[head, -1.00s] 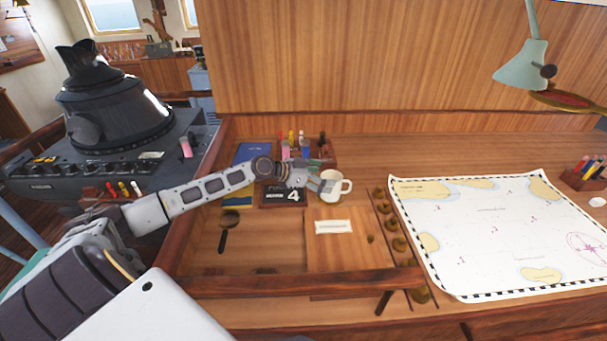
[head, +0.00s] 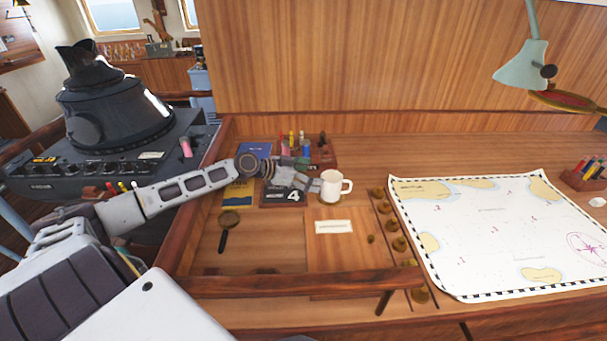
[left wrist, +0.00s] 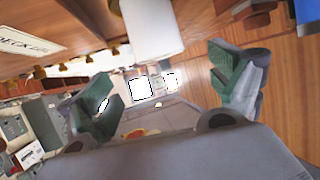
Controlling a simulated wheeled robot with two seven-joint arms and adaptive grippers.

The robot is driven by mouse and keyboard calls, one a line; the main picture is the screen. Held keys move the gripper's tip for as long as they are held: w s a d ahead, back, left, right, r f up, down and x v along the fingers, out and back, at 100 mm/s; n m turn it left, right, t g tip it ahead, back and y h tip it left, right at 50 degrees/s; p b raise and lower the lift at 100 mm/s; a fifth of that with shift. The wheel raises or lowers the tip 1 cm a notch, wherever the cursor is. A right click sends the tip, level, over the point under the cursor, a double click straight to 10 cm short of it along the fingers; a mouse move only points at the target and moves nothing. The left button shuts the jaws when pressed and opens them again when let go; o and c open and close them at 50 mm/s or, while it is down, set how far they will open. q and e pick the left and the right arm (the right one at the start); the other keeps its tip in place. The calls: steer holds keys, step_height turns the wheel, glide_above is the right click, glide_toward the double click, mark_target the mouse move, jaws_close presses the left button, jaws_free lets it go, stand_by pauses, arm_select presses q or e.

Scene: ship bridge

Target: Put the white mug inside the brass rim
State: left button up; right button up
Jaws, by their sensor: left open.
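The white mug (head: 330,187) stands upright on the wooden desk, handle to the right. A thin brass-coloured edge, seemingly the brass rim (head: 331,204), shows under the mug's base. The mug hides most of it, so I cannot tell if the base lies fully inside. My left gripper (head: 312,184) is just left of the mug. In the left wrist view its green-padded fingers (left wrist: 165,88) are spread, with nothing held between them. The mug also shows there as a white shape (left wrist: 152,25) beyond the fingers at the top. My right gripper is not in view.
A labelled wooden panel (head: 340,255) lies in front of the mug. Brass knobs (head: 394,225) and a chart (head: 490,230) are to the right. Bare desk is behind the mug.

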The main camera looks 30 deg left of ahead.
arm_select(q)
steer(key=shift+v, duration=1.3)
steer(key=shift+s, duration=0.1)
